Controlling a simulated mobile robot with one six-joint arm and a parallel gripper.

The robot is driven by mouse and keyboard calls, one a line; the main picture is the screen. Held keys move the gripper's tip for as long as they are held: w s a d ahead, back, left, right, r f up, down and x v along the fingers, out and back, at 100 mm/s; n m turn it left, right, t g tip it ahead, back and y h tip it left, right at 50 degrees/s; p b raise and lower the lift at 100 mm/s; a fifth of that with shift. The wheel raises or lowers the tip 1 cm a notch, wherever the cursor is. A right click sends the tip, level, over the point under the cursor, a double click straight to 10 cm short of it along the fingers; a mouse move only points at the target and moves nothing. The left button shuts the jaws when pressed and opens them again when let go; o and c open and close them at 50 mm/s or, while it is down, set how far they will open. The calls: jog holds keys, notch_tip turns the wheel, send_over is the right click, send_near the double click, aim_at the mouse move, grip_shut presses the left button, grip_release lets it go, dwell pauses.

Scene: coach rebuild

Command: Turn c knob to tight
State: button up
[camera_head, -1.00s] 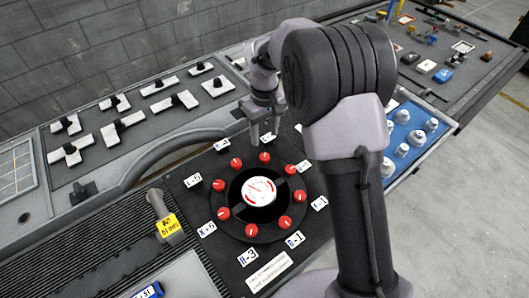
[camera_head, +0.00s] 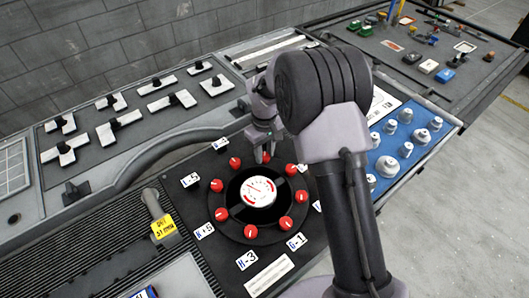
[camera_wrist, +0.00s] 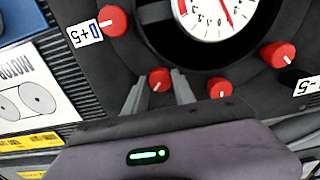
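A black round plate (camera_head: 232,228) carries a ring of red knobs around a white dial (camera_head: 258,192) with a red needle. My gripper (camera_head: 265,157) is over the far side of this ring. In the wrist view my gripper (camera_wrist: 159,88) has its two grey fingers apart, one on each side of a red knob (camera_wrist: 160,79) with a white line. Whether the fingers touch it I cannot tell. A second red knob (camera_wrist: 220,88) is just right of the fingers. No label by the knob between the fingers is visible, so I cannot tell which letter it bears.
Red knobs stand at the left (camera_wrist: 113,21) and right (camera_wrist: 278,54) in the wrist view. A blue panel with several silver knobs (camera_head: 388,167) lies right of my arm. A grey lever with a yellow tag (camera_head: 163,226) stands left.

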grip_shut()
jog(key=shift+m, duration=0.4)
jog(key=m, duration=0.3)
jog(key=shift+m, duration=0.4)
jog(key=m, duration=0.4)
jog(key=shift+m, duration=0.3)
jog(key=m, duration=0.4)
jog(key=shift+b, duration=0.3)
jog(key=shift+m+b, duration=0.35)
jog(key=shift+m, duration=2.15)
jog(key=o, duration=1.1)
grip_release()
